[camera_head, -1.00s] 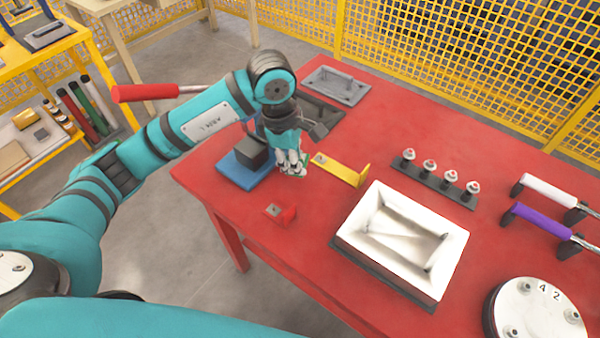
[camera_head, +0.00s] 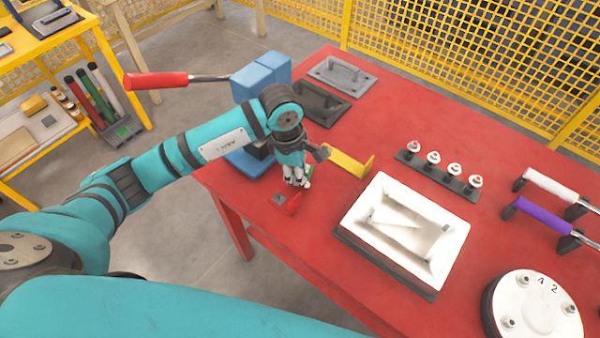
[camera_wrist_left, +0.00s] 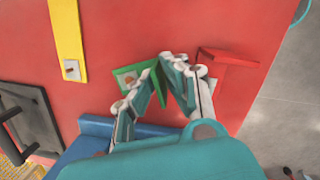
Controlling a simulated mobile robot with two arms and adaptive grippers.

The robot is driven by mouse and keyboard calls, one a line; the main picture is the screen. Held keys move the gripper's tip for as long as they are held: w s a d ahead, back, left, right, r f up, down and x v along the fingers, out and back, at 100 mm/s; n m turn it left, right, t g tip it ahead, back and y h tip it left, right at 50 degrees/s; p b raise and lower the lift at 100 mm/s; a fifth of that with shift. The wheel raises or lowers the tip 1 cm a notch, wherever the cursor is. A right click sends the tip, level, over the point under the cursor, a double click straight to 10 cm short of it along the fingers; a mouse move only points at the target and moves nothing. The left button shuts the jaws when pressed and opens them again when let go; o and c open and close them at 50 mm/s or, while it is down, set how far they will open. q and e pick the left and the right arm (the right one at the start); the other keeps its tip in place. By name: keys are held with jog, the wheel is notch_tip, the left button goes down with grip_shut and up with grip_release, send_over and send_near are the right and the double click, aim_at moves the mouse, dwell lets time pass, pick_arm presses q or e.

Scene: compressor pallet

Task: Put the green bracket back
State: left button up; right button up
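The green bracket (camera_wrist_left: 127,76) shows in the left wrist view between the fingers of my left gripper (camera_wrist_left: 160,68). One flat end with a hole sticks out past the left finger. The fingers are drawn together on the bracket and hide part of it. In the head view my left gripper (camera_head: 297,182) is low over the near left part of the red table, just behind the red bracket (camera_head: 284,203); the green bracket is mostly hidden there. The red bracket (camera_wrist_left: 230,57) lies to the right of the fingers in the wrist view. My right gripper is not in view.
A yellow bracket (camera_head: 350,163) lies to the right of the gripper. A blue press (camera_head: 262,75) with a red-handled lever (camera_head: 157,80) is behind my arm. A white tray (camera_head: 365,212) and a row of knobs (camera_head: 433,158) stand farther right. The table's front edge is close.

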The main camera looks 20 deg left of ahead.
pick_arm(q)
jog(key=o, duration=0.3)
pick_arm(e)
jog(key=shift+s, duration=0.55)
pick_arm(q)
jog(key=shift+r, duration=0.15)
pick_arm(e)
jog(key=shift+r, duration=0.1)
pick_arm(q)
jog(key=shift+r, duration=0.3)
notch_tip(320, 180, up, 11)
jog(key=a+b, duration=0.1)
jog(key=shift+s+a+r+b, duration=0.15)
jog(key=shift+s+a+b, duration=0.2)
jog(key=shift+b, duration=0.05)
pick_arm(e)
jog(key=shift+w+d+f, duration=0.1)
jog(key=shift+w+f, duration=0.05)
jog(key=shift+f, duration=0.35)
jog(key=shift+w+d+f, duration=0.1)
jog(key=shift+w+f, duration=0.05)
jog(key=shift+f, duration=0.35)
